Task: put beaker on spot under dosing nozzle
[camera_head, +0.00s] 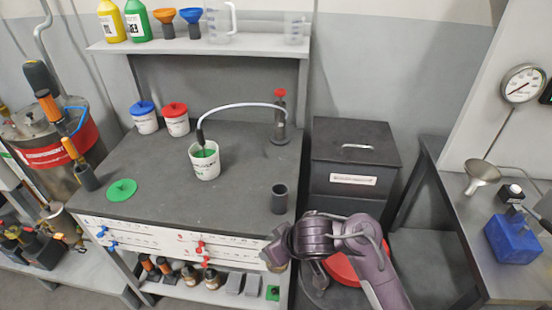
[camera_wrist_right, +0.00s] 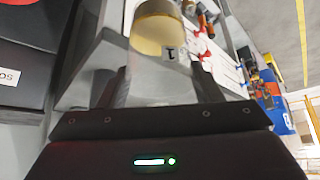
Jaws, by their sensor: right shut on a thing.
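The dosing nozzle (camera_head: 200,137) hangs at the end of an arched hose from a dark stand with a red top at the back of the grey bench. A white tub (camera_head: 205,168) with green inside stands beneath its tip; any marked spot there is hidden. My right gripper (camera_head: 275,260) is low at the bench's front right corner. In the right wrist view my right gripper (camera_wrist_right: 150,62) is shut on a round vessel with yellowish contents and a small dark mark, which I take as the beaker (camera_wrist_right: 158,32). My left gripper is out of view.
A dark grey cup (camera_head: 279,198) stands on the bench near the front right. A green lid (camera_head: 121,190) lies at the left. Blue-lidded (camera_head: 144,118) and red-lidded (camera_head: 174,119) tubs stand at the back. A black cabinet (camera_head: 353,165) is right of the bench. The bench's middle front is clear.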

